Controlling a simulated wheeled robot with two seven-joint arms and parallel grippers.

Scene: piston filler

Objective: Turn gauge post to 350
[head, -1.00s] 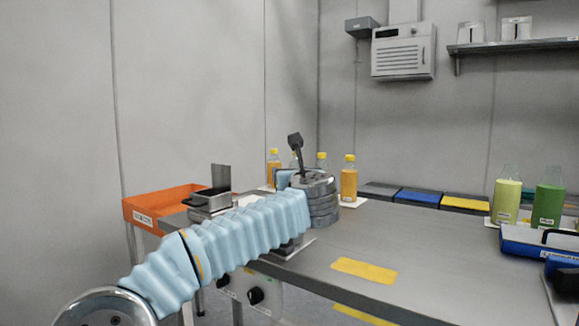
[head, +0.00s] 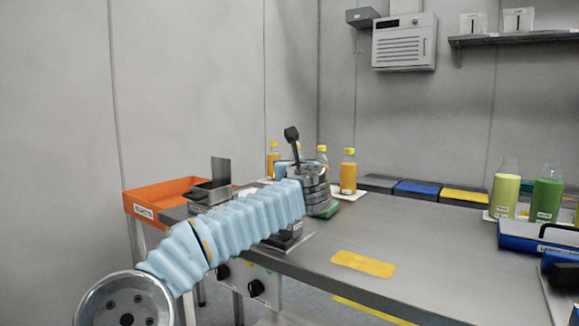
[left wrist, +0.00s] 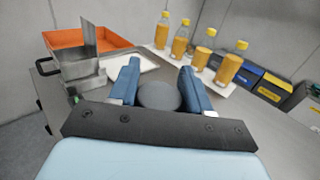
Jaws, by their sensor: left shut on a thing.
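My left gripper (left wrist: 159,70) has its two blue fingers on either side of a round, dark grey top, which seems to be the gauge post (left wrist: 160,96). It is shut on this post. The post's lower part and any scale or pointer are hidden, so I cannot read its setting. In the head view my wrist hides the post and most of the fingers at the table's far left end. Left of the gripper stands a metal hopper-like box with an upright plate (head: 220,171), also in the left wrist view (left wrist: 82,72). My right gripper is not in view.
An orange bin (head: 160,199) stands at the left. Several orange-filled bottles (head: 348,172) stand close behind the gripper. A panel with black knobs (head: 257,287) hangs below the table's front edge. The table's middle (head: 420,235) is clear, with green bottles (head: 546,193) at right.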

